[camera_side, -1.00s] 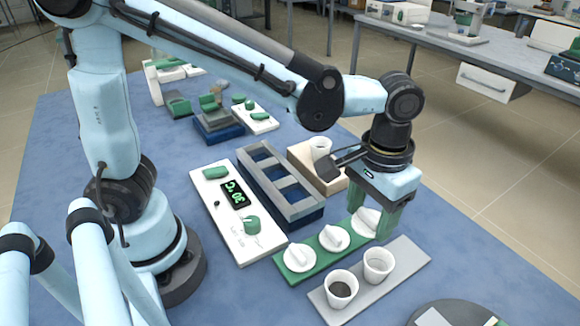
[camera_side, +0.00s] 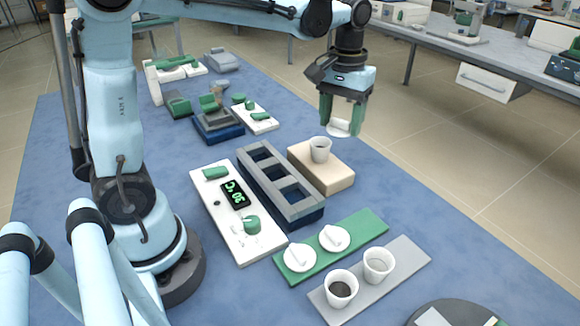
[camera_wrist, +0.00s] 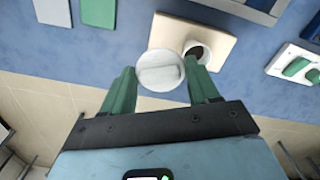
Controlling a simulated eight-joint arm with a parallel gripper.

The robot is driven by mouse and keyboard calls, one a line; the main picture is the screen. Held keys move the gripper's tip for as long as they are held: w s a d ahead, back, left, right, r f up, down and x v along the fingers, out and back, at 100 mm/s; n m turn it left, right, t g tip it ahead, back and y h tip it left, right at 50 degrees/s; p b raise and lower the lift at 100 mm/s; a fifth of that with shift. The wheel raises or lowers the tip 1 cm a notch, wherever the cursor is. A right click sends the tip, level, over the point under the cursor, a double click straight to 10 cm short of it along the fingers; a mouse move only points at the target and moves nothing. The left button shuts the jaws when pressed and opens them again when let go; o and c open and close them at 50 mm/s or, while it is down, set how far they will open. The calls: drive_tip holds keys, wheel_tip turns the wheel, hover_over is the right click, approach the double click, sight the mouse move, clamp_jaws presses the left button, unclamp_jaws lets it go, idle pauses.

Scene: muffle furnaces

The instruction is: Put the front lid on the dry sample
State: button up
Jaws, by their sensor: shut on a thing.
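My gripper (camera_side: 342,118) is shut on a white round lid (camera_side: 341,129) with a raised bar handle. It holds the lid in the air above and behind the tan block. The lid also shows between the green fingers in the wrist view (camera_wrist: 160,71). A white cup (camera_side: 320,150) stands on the tan block (camera_side: 322,178). In the wrist view this cup (camera_wrist: 203,49) shows dark contents, partly hidden by a finger. Two more lids (camera_side: 299,257) (camera_side: 334,238) rest on the green strip (camera_side: 370,224). Which cup is the dry sample I cannot tell.
A grey strip (camera_side: 412,248) holds a cup with dark contents (camera_side: 341,289) and a cup with pale contents (camera_side: 378,265). A grey three-opening rack (camera_side: 262,170) stands left of the tan block, beside a white panel reading 30 °C (camera_side: 207,178). Blue table is clear to the block's right.

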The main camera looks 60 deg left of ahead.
drive_tip(key=a+n, duration=0.1)
drive_tip(key=a, duration=0.5)
drive_tip(key=shift+w+a+f, duration=0.1)
drive_tip(key=shift+a+f, duration=0.05)
drive_tip(key=shift+f, duration=1.1)
drive_tip(key=shift+w+a+f, duration=0.1)
drive_tip(key=shift+f, duration=1.15)
drive_tip(key=shift+f, duration=0.9)
drive_tip(key=o, duration=1.3)
wheel_tip(320, 180, up, 8)
